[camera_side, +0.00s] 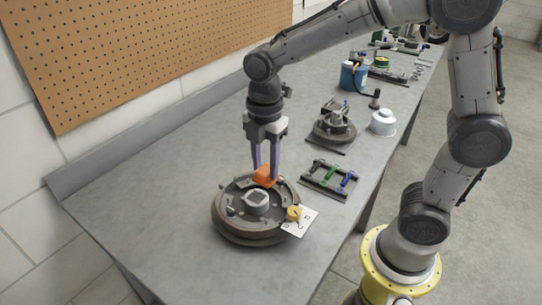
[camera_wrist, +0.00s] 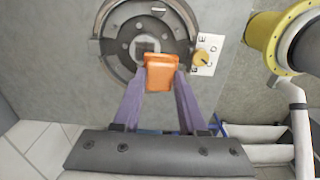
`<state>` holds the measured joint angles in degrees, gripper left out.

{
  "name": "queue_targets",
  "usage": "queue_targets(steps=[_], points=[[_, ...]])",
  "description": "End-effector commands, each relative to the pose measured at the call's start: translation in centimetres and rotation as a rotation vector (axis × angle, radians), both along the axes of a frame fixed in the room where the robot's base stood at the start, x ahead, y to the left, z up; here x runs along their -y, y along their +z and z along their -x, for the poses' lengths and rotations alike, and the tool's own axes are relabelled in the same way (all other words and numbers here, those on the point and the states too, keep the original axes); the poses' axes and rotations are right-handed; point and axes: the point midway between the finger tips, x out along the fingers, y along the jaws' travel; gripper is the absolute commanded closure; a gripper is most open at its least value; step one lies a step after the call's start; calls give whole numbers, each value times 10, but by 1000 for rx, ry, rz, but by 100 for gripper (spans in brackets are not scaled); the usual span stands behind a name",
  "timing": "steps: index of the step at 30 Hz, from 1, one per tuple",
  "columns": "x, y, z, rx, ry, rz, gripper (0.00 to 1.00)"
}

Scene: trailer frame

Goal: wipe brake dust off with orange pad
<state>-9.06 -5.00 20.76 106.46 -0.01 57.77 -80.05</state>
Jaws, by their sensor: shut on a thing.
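My gripper (camera_side: 265,172) is shut on the orange pad (camera_side: 266,176), with its two purple fingers pointing down. In the wrist view the orange pad (camera_wrist: 161,73) sits between the fingertips (camera_wrist: 161,78). The pad is at the far edge of the round brake drum assembly (camera_side: 236,222) in the side view. I cannot tell whether it touches the drum's surface. The drum (camera_wrist: 113,48) has a square-topped hub at its middle and dark parts around it. No distinct patch of brake dust can be made out.
A yellow round piece (camera_side: 294,213) lies on a white lettered card (camera_side: 302,222) at the drum's right edge. A rack with coloured handles (camera_side: 328,180), another hub assembly (camera_side: 332,128), a white domed item (camera_side: 382,122) and a blue can (camera_side: 352,77) stand farther back. The bench's left side is clear.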

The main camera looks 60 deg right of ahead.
Motion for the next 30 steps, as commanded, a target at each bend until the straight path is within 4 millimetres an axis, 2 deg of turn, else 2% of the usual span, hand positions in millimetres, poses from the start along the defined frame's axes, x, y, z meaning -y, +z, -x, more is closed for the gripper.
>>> queue_targets(steps=[20, 23, 30], points=[[1, -60, 0, -3, -1, 0, 100], [1, -74, 1, -6, -1, 1, 100], [1, -75, -22, -1, -2, 0, 100]])
